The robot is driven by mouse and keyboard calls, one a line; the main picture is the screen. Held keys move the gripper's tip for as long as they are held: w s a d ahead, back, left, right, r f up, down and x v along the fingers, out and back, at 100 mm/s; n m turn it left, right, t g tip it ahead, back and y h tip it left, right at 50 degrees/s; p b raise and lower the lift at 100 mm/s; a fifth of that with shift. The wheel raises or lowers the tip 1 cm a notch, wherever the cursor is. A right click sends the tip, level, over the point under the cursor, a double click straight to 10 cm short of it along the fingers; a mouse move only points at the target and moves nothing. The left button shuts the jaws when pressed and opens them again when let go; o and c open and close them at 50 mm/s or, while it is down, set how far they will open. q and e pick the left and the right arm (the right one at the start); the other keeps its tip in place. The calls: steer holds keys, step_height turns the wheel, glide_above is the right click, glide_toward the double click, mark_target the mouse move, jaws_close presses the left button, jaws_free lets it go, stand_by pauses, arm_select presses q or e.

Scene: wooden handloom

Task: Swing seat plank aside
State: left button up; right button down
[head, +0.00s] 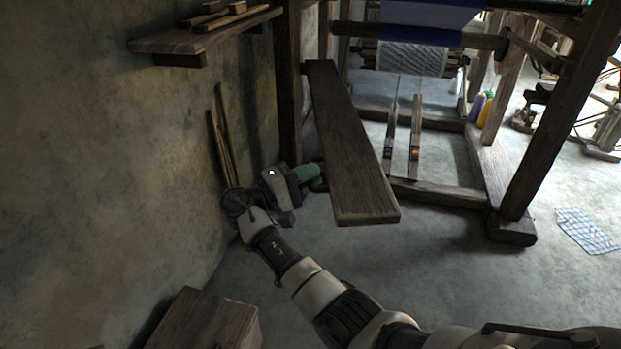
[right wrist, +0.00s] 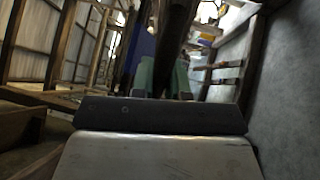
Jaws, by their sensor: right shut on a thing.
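The seat plank (head: 350,150) is a long dark wooden board. In the head view it runs from the loom's left post toward me, its near end free over the floor. My right gripper (head: 314,177), with green fingers, is at the plank's left edge, between the plank and the wall. It is shut on the plank; its fingertips are partly hidden in the head view. In the right wrist view a dark bar, apparently the plank (right wrist: 178,45), passes between the green fingers of the right gripper (right wrist: 165,82). My left gripper is not in view.
The plaster wall (head: 130,200) is close on the left, with thin sticks (head: 222,140) leaning on it and a shelf (head: 200,38) above. A wooden box (head: 205,322) stands at lower left. Loom treadles (head: 415,140) are right of the plank. Floor between the plank and lower right is clear.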

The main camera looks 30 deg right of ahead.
stand_by(0.3)
steer(key=c, duration=1.1)
jaws_free()
steer(key=shift+w, duration=0.1)
steer(key=shift+c, duration=0.2)
steer(key=a+f, duration=0.2)
steer(key=a, duration=0.8)
steer(key=shift+a, duration=0.35)
